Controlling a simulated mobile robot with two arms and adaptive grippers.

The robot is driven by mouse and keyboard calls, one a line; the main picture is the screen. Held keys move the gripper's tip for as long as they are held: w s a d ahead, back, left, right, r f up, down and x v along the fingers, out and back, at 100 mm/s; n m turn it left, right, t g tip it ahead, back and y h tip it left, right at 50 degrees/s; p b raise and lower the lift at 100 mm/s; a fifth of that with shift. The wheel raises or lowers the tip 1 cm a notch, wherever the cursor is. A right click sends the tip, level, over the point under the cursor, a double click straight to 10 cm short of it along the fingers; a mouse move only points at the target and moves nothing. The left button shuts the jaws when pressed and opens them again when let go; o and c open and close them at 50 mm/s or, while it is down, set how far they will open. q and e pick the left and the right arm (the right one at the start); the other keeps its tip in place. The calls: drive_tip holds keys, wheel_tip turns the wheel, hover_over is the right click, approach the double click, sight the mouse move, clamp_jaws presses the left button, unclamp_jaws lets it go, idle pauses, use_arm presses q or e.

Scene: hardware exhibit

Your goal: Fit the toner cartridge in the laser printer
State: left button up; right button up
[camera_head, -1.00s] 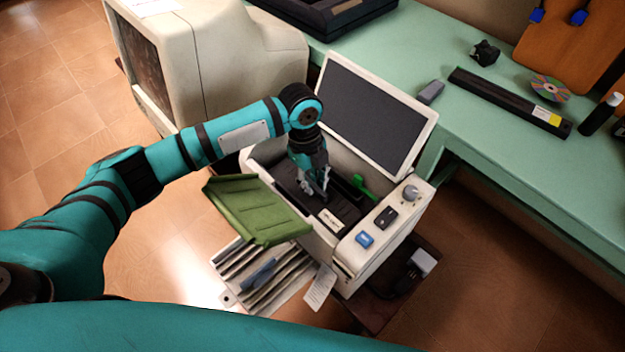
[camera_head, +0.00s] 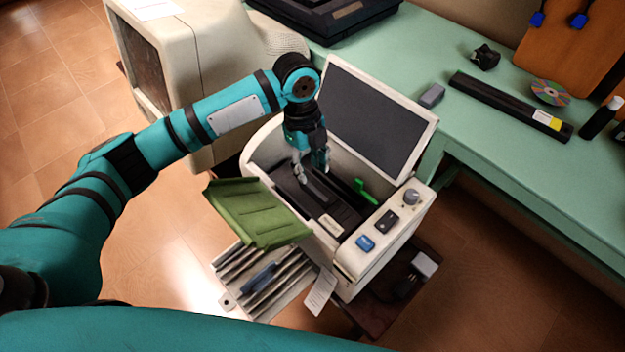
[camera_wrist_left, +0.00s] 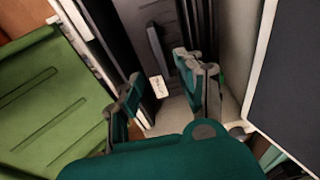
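The beige laser printer (camera_head: 345,262) stands with its dark-lined lid (camera_head: 375,118) raised. A black toner cartridge (camera_head: 318,205) with a handle bar and a small white label lies in its bay; it also shows in the left wrist view (camera_wrist_left: 154,45). I cannot tell whether it is fully seated. My left gripper (camera_head: 311,176) is just above the cartridge, fingers apart and empty. In the left wrist view its fingers (camera_wrist_left: 160,90) are spread to either side of the label. A green lever (camera_head: 364,191) stands at the bay's right side. My right gripper is not in view.
A green flap (camera_head: 255,212) hangs open at the printer's left front, above a paper tray (camera_head: 240,280). A beige monitor (camera_head: 215,60) stands behind left. The green bench (camera_head: 480,140) holds a long black bar (camera_head: 500,97) with a yellow-white label.

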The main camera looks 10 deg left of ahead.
use_arm(q)
drive_tip(key=r, duration=0.5)
drive_tip(key=shift+w+a+r, duration=0.25)
drive_tip(key=shift+a+r, duration=0.05)
drive_tip(key=shift+a, duration=0.1)
